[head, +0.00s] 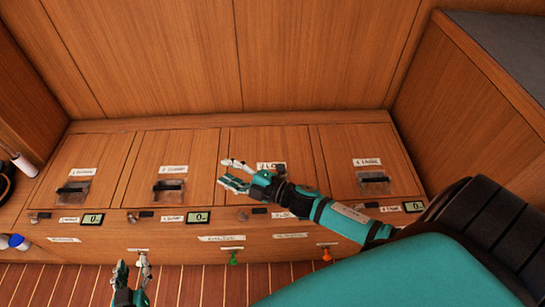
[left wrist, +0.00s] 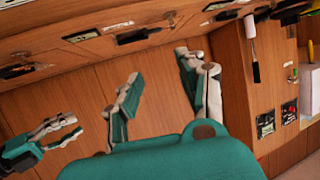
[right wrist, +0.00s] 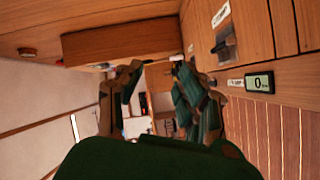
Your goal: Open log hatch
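The locker top in the head view holds a row of closed wooden hatches. The third from the left (head: 300,145) carries a label (head: 266,166) starting with what looks like "LO", partly covered by my right gripper; I take it as the log hatch. Its handle is hidden behind my right arm. My right gripper (head: 227,173) is over the left edge of this hatch, fingers pointing left, open and empty; the right wrist view shows a gap between its fingers (right wrist: 158,100). My left gripper (head: 131,275) is low, in front of the locker, open and empty; its spread fingers (left wrist: 160,90) show in the left wrist view.
Other hatches with dark recessed handles (head: 169,186) lie on both sides. The front edge carries small displays (head: 199,218). Below are a green hook (head: 233,257) and an orange one (head: 327,254). A wooden cabinet (head: 480,100) bounds the right side.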

